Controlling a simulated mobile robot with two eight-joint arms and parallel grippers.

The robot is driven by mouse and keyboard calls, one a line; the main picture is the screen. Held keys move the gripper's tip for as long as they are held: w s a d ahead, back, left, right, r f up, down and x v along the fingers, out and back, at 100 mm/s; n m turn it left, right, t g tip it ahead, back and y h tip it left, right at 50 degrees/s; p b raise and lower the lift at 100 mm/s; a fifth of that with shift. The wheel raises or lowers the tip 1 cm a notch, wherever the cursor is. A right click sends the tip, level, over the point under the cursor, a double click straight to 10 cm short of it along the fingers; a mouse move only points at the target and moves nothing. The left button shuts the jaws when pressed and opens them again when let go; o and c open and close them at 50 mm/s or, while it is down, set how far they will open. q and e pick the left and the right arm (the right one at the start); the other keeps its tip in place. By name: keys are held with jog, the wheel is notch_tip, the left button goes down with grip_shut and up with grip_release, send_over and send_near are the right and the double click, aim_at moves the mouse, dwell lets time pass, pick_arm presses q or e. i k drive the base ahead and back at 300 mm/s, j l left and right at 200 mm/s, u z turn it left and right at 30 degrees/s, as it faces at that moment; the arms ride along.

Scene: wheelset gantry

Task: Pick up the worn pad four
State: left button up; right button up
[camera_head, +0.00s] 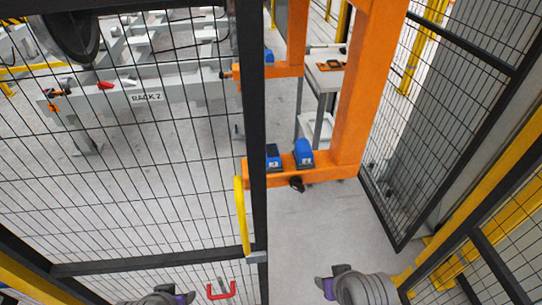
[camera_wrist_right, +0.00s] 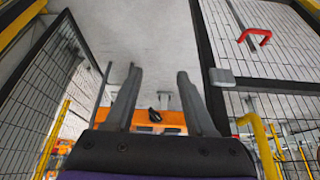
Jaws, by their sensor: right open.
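Two blue blocks, one (camera_head: 304,152) and a darker one (camera_head: 273,157) to its left, sit on the lower beam of the orange gantry (camera_head: 345,150). I cannot tell which part, if any, is the worn pad four. My right gripper (camera_wrist_right: 158,75) is open and empty, its two grey fingers well apart. In the head view it shows at the bottom (camera_head: 325,286), well short of the gantry. My left gripper (camera_head: 182,298) is only partly in view at the bottom edge, behind the fence mesh, and its jaws are not clear.
A black-framed mesh gate with a yellow handle (camera_head: 241,215) and a red handle (camera_head: 222,291) stands at left. Mesh fence (camera_head: 440,120) and yellow rails close the right side. Clear grey floor (camera_head: 305,225) lies between. A grey beam marked RACK 2 (camera_head: 180,92) is beyond the mesh.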

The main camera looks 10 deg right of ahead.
aim_at(273, 158)
jog(key=l+u, duration=0.45)
jog(key=k+l+u, duration=0.2)
jog(key=l+u, duration=0.3)
jog(key=i+j, duration=0.1)
jog(key=i, duration=0.4)
